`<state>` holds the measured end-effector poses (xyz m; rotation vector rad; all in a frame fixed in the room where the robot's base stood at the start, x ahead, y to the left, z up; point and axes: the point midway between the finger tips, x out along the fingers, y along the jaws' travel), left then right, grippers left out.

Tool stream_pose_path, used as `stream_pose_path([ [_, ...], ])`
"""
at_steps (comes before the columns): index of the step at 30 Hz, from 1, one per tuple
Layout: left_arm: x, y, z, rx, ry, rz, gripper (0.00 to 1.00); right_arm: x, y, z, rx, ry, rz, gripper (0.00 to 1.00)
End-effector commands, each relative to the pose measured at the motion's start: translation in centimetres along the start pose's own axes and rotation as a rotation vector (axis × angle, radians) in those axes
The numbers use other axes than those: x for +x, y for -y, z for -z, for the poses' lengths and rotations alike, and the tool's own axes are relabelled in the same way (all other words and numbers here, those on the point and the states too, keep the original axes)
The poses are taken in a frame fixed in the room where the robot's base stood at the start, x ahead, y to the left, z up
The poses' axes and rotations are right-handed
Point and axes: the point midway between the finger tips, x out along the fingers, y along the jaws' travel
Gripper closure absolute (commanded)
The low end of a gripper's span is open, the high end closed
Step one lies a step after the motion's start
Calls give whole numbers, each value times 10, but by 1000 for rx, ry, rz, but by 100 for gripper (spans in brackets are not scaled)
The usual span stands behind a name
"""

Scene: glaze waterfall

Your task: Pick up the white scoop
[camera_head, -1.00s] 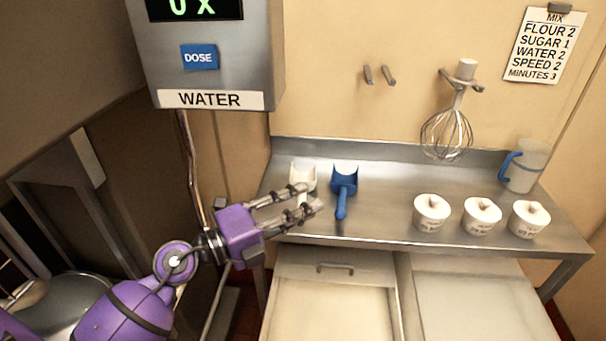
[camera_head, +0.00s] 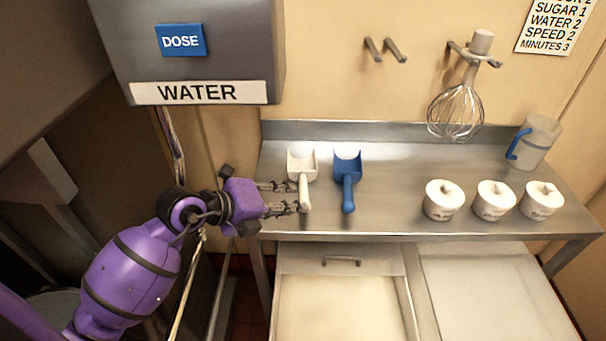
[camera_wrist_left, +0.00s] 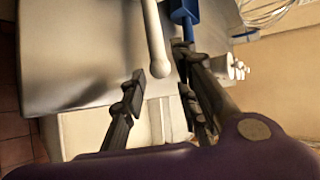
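The white scoop (camera_head: 302,164) lies on the steel table, at the left of the blue scoop (camera_head: 347,166), its handle toward the table's front edge. My left gripper (camera_head: 297,197) is at the scoop's handle, coming in from the left. In the left wrist view the white handle (camera_wrist_left: 156,55) points down between the open fingers of the gripper (camera_wrist_left: 160,84). The fingers are apart, and the handle's end is near their tips; I cannot tell whether they touch it. The blue scoop's handle (camera_wrist_left: 187,30) is beside the right-hand fingers. My right gripper is not in view.
Several white tubs, three of them in a row (camera_head: 493,200), stand on the right of the steel table (camera_head: 390,190). A jug (camera_head: 538,140) stands behind them. A whisk (camera_head: 457,110) hangs on the wall. The water dispenser (camera_head: 200,45) overhangs at the left. Bins (camera_head: 340,300) sit below the table.

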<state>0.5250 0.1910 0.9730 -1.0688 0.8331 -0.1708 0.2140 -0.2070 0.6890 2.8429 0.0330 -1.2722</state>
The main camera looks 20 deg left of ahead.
Motion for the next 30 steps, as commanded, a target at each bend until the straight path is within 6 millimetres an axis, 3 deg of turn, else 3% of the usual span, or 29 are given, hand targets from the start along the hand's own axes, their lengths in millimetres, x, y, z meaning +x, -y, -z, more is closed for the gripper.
stream_pose_path([
  [10,47,3,-6,1,0,4,71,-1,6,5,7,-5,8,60],
  [19,52,2,-5,2,1,3,71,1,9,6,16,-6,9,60],
  [25,51,2,-5,2,1,3,98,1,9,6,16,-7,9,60],
  [30,51,3,-6,2,1,4,100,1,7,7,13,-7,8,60],
])
